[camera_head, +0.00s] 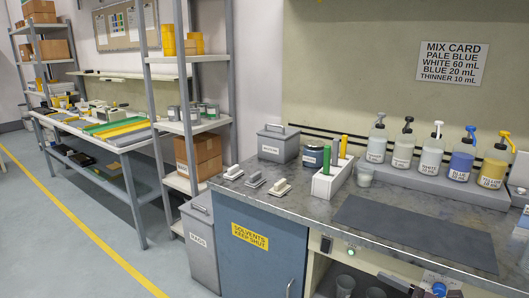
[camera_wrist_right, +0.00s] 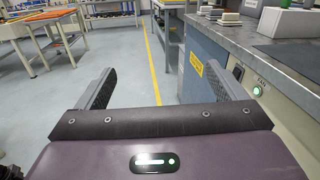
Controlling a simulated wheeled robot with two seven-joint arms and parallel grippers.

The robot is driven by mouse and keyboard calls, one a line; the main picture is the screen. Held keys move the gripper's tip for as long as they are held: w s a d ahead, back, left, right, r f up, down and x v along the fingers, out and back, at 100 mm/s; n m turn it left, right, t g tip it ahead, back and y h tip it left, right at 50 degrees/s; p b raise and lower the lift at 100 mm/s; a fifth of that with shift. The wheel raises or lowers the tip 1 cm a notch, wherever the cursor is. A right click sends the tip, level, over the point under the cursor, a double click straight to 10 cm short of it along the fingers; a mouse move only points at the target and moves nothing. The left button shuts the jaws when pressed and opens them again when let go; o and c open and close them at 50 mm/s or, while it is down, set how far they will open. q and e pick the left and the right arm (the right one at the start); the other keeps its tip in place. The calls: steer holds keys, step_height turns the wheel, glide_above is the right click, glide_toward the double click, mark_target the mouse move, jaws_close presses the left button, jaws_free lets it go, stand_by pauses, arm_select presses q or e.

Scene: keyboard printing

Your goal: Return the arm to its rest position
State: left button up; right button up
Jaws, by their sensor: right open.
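My right gripper (camera_wrist_right: 161,88) is open, its two dark ridged fingers spread wide with nothing between them. It points along the aisle floor, with the blue cabinet front and the bench edge to its right. No contact with the bench shows in the right wrist view. A dark and blue part at the lower right of the head view may belong to my right arm; I cannot tell. My left gripper is in neither view.
The metal bench (camera_head: 300,208) carries a dark mat (camera_head: 415,232), several pump bottles, a white holder (camera_head: 331,180) with tools, and a lidded grey box (camera_head: 278,146). A grey bin (camera_head: 200,243) stands beside the blue cabinet (camera_head: 262,262). Floor around the yellow line (camera_wrist_right: 153,66) is clear.

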steer(key=w+d+f+m+t+h, duration=0.1)
steer(key=w+d+f+m+h, duration=0.1)
steer(key=d+f+m+h, duration=0.4)
steer(key=w+d+f+m+t+h, duration=0.1)
steer(key=w+d+f+m+t, duration=0.1)
steer(key=f+m, duration=0.75)
steer(key=s+d+f+m+g+h, duration=0.1)
steer(key=s+f+m+h, duration=0.2)
steer(key=f, duration=0.4)
steer(key=s+d+f+m+g+h, duration=0.1)
steer(key=s+d+f+m+g, duration=0.15)
steer(key=f+m, duration=0.45)
steer(key=s+f+m+g+h, duration=0.1)
steer(key=s+f+m+h, duration=0.2)
steer(key=f, duration=0.5)
steer(key=s+a+f+m+g, duration=0.35)
steer(key=s+f+m, duration=0.45)
steer(key=s+f, duration=0.6)
steer(key=s+a+f+m+g, duration=0.2)
steer(key=s+a, duration=0.1)
steer(key=s, duration=0.4)
steer(key=s+a+f+m+g, duration=0.2)
steer(key=s+a+m, duration=0.1)
steer(key=s, duration=0.5)
steer(key=s+a+f+m+g, duration=0.2)
steer(key=s+a+f, duration=0.1)
steer(key=s, duration=0.5)
steer(key=shift+s+a+y, duration=0.15)
steer(key=shift+a+y, duration=0.15)
steer(key=shift+a, duration=0.45)
